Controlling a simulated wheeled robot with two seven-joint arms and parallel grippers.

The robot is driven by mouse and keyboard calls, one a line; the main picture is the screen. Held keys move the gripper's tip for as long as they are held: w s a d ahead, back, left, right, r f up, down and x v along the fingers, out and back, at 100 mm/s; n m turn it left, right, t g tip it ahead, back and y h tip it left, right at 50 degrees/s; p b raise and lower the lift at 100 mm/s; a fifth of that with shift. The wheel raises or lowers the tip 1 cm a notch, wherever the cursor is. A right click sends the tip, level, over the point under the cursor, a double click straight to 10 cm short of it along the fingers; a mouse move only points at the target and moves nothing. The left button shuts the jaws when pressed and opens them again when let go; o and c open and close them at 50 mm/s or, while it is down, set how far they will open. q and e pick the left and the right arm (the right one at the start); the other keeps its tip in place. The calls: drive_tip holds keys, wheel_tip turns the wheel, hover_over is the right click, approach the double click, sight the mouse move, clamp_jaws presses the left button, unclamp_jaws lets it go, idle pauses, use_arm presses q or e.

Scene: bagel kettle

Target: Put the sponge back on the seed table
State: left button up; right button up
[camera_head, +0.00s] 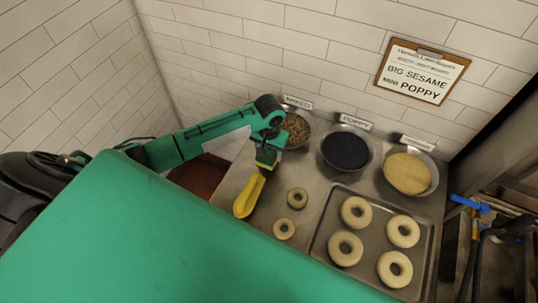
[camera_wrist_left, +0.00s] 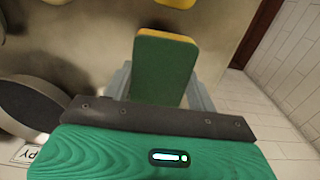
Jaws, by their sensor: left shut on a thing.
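The sponge (camera_head: 266,158), green with a yellow layer, is in the head view at the tip of my left arm. My left gripper (camera_head: 268,150) is shut on it and points down over the left part of the steel seed table (camera_head: 310,179). In the left wrist view the sponge (camera_wrist_left: 164,72) sticks out between the two grey fingers, its green face toward the camera. I cannot tell whether the sponge touches the table. My right gripper is not in view.
A yellow scoop-like thing (camera_head: 248,197) lies just in front of the sponge. A tray (camera_head: 318,247) holds several large bagels. Bowls of mixed seeds (camera_head: 296,128), poppy (camera_head: 345,149) and sesame (camera_head: 407,173) line the back wall.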

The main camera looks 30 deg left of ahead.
sight(269, 152)
use_arm(q)
wheel_tip(269, 152, down, 3)
drive_tip(key=shift+f+p, duration=0.1)
drive_tip(key=shift+p, duration=0.35)
drive_tip(key=shift+f, duration=0.45)
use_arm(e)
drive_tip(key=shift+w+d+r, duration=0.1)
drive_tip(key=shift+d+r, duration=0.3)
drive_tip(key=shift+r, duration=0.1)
use_arm(q)
drive_tip(key=o, duration=0.9)
drive_tip(key=shift+f, duration=0.1)
drive_tip(key=shift+r, duration=0.4)
wheel_tip(269, 152, up, 10)
drive_tip(key=b, duration=0.2)
drive_tip(key=shift+r+b, duration=0.25)
drive_tip(key=shift+b, duration=0.05)
drive_tip(key=shift+r, duration=0.55)
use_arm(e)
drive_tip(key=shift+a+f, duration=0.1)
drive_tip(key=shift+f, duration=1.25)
